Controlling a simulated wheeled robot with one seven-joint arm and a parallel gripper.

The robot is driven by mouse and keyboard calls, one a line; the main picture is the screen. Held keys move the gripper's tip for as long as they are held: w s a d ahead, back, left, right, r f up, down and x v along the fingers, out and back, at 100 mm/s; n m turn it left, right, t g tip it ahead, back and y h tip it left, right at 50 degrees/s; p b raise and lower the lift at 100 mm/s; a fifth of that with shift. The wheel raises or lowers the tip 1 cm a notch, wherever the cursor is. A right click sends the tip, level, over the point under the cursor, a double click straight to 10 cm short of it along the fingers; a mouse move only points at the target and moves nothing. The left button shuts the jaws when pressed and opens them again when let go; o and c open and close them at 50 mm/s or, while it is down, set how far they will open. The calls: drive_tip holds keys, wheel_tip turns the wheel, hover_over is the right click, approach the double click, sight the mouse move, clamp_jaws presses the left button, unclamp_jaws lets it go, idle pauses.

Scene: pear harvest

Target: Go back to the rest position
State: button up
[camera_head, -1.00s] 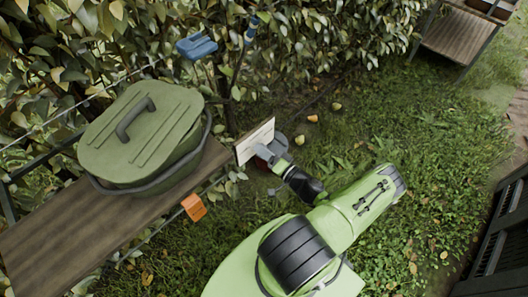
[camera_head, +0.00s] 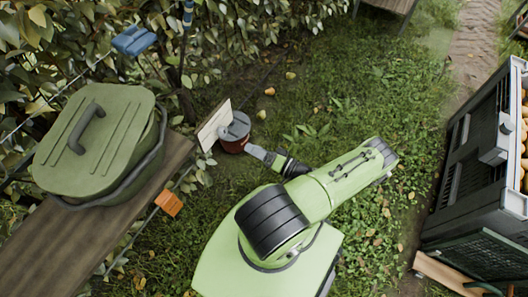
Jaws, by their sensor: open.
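My green arm reaches up from the bottom middle and folds back to the left. My gripper (camera_head: 256,151) is at the end of the black wrist, low over the grass and seen from above. It is open, with nothing visible in it. Its tip appears close to a red pot with a grey top (camera_head: 236,131); I cannot tell whether they touch.
A wooden bench (camera_head: 75,240) at left bears a lidded green tub (camera_head: 95,135). A pale board (camera_head: 213,126) stands at its end. A dark crate (camera_head: 475,150) holding yellowish fruit is at right. Pears (camera_head: 269,91) lie on the grass. Open grass lies beyond my arm.

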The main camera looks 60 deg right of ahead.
drive_tip(key=s, duration=0.3)
drive_tip(key=shift+s, duration=0.25)
drive_tip(key=w+a+r+n+g+y+p, duration=0.25)
drive_tip(key=a+r+n+g, duration=0.2)
drive_tip(key=r, duration=0.35)
drive_tip(key=w+a+r+n+g+y+p, duration=0.1)
drive_tip(key=w+a+r+n+g, duration=0.25)
drive_tip(key=r+g, duration=0.4)
drive_tip(key=w+a+r+n+g+y+p, duration=0.1)
drive_tip(key=w+a+r+n+g+p, duration=0.2)
drive_tip(key=r, duration=0.7)
drive_tip(key=s+a+r+t+h, duration=0.1)
drive_tip(key=s+a+r, duration=0.2)
drive_tip(key=r, duration=0.3)
drive_tip(key=s+a+r+h+p, duration=0.1)
drive_tip(key=s+a+r+h, duration=0.1)
drive_tip(key=a+r, duration=0.3)
drive_tip(key=s+a+r+t+h+p, duration=0.1)
drive_tip(key=s+a+r+h, duration=0.1)
drive_tip(key=s+a+r, duration=0.2)
wheel_tip(320, 180, up, 3)
drive_tip(key=shift+n+t, duration=0.3)
drive_tip(key=shift+a, duration=0.1)
